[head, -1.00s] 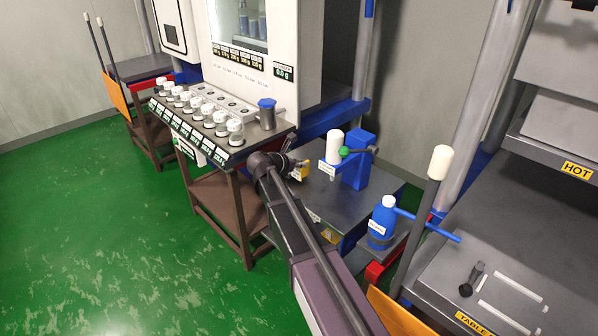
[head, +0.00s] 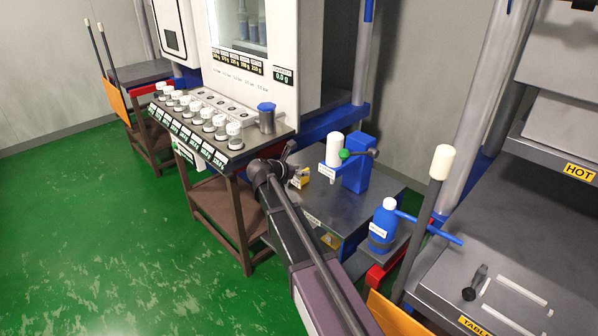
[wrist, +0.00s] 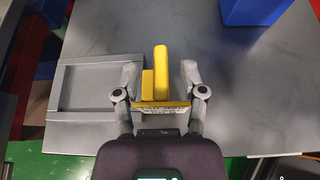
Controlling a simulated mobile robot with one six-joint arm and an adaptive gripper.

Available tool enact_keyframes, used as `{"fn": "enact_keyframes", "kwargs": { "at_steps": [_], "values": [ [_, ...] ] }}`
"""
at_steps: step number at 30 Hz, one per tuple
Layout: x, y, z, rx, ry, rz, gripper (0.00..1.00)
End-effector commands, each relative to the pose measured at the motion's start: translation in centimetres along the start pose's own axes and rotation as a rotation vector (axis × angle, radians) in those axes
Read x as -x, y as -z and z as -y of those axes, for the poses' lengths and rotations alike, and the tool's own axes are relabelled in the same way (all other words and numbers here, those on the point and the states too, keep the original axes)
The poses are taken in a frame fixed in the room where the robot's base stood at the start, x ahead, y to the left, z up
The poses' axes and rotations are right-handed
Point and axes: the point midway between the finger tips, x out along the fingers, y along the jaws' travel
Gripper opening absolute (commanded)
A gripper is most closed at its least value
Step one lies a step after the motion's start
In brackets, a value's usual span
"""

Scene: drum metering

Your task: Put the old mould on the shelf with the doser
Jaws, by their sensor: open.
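A yellow piece with an upright bar, which looks like the mould (wrist: 160,72), is between my gripper's fingers in the wrist view. It also shows as a small yellow block (head: 303,179) in the head view, at the grey shelf top (head: 345,208). My gripper (wrist: 159,72) is open, with one finger on each side of the yellow piece. The doser (head: 357,168), a blue stand with a white cylinder and a green-knobbed lever, stands behind on the same shelf. My arm hides part of the shelf. Whether the fingers touch the piece, I cannot tell.
A flat grey frame (wrist: 60,88) lies left of the yellow piece in the wrist view. A blue bottle (head: 383,222) stands at the right. A rack of lidded jars (head: 221,127) is at the left. Bare shelf surface lies right of the gripper.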

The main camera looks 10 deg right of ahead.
Motion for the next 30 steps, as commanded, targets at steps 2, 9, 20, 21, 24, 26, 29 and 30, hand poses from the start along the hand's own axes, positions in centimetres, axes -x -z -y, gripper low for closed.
{"fn": "enact_keyframes", "kwargs": {
  "at_steps": [2, 9, 20, 21, 24, 26, 29, 30],
  "values": [
    [0.0, 0.0, 0.0, 0.000, 0.000, 0.000, 0.54],
    [0.9, -0.1, 0.0, 0.001, -0.001, 0.000, 0.54],
    [5.6, -0.3, 0.1, 0.001, -0.002, 0.001, 0.54],
    [6.2, -0.3, 0.1, 0.001, -0.001, 0.000, 0.54],
    [7.9, -0.3, 0.1, 0.002, -0.003, 0.001, 0.54],
    [8.8, -0.3, 0.1, 0.001, -0.001, 0.000, 0.54],
    [10.1, -0.2, 0.0, 0.001, -0.002, 0.000, 0.54],
    [10.6, -0.2, 0.0, 0.000, -0.002, 0.000, 0.54]
  ]
}}
